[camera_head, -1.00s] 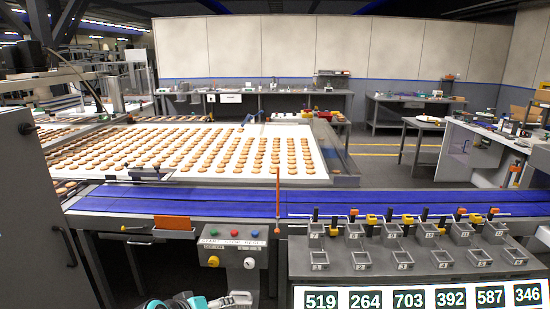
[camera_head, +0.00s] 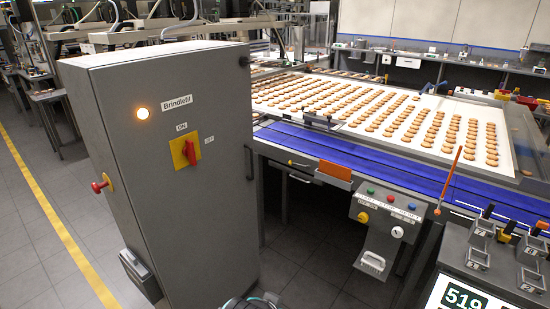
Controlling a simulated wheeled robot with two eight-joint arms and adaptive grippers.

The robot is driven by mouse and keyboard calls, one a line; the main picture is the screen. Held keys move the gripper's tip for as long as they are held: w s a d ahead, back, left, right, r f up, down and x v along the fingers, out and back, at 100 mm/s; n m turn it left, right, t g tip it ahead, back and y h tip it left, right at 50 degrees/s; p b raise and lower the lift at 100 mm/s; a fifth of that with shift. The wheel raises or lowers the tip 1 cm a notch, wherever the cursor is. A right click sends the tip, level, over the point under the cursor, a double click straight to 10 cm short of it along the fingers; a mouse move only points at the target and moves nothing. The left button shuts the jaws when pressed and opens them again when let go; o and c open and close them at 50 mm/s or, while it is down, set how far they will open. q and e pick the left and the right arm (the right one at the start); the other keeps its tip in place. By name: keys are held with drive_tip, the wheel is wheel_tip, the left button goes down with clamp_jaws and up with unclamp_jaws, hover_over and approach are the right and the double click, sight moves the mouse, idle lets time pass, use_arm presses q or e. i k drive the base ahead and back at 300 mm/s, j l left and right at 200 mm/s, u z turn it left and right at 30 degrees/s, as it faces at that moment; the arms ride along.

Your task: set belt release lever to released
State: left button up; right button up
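A thin orange-red rod (camera_head: 448,178) with a small round end at its foot stands tilted at the front edge of the blue belt (camera_head: 390,164). It may be the belt release lever, but I see no label that names it. Whether either one is in a released position I cannot tell. Neither gripper shows; only a dark and teal part of mine is at the bottom edge.
A tall grey cabinet (camera_head: 215,185) with a lit lamp, a red-on-yellow rotary switch (camera_head: 184,152) and a red knob fills the left. A control box (camera_head: 384,215) with buttons hangs below the belt. Biscuits lie on a white bed (camera_head: 410,104) behind. Floor is free at left.

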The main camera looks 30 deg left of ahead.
sight(290, 163)
drive_tip(key=k+j+u, duration=0.15)
drive_tip(key=u, duration=0.2)
drive_tip(key=k+j+u, duration=0.1)
drive_tip(key=j+u, duration=0.2)
drive_tip(key=i+l, duration=0.95)
drive_tip(key=u, duration=1.2)
